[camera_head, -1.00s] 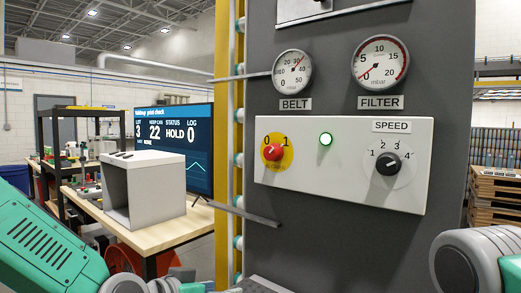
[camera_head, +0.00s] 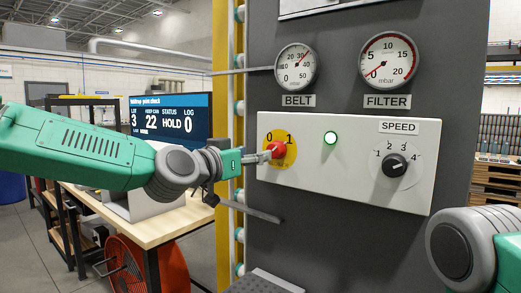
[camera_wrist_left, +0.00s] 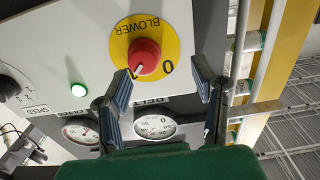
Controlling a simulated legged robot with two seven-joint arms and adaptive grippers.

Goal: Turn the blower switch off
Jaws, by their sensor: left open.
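The blower switch is a red knob (camera_head: 277,149) on a yellow disc, at the left of a white panel, with 0 at upper left and 1 at upper right. My left gripper (camera_head: 264,155) is in front of it, its fingertips at the knob's left side in the head view. In the left wrist view the panel is upside down. The knob (camera_wrist_left: 144,57) lies ahead between the two spread, empty fingers (camera_wrist_left: 162,82). Its white mark appears turned to the 1 side; one finger covers that side of the disc. Contact cannot be told. My right gripper is out of view.
A lit green lamp (camera_head: 330,138) and the black speed knob (camera_head: 395,165) are on the same white panel (camera_head: 350,190). Belt (camera_head: 296,66) and filter (camera_head: 388,58) gauges sit above. A grey rod (camera_head: 250,210) sticks out below my left gripper. A workbench (camera_head: 160,228) stands at left.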

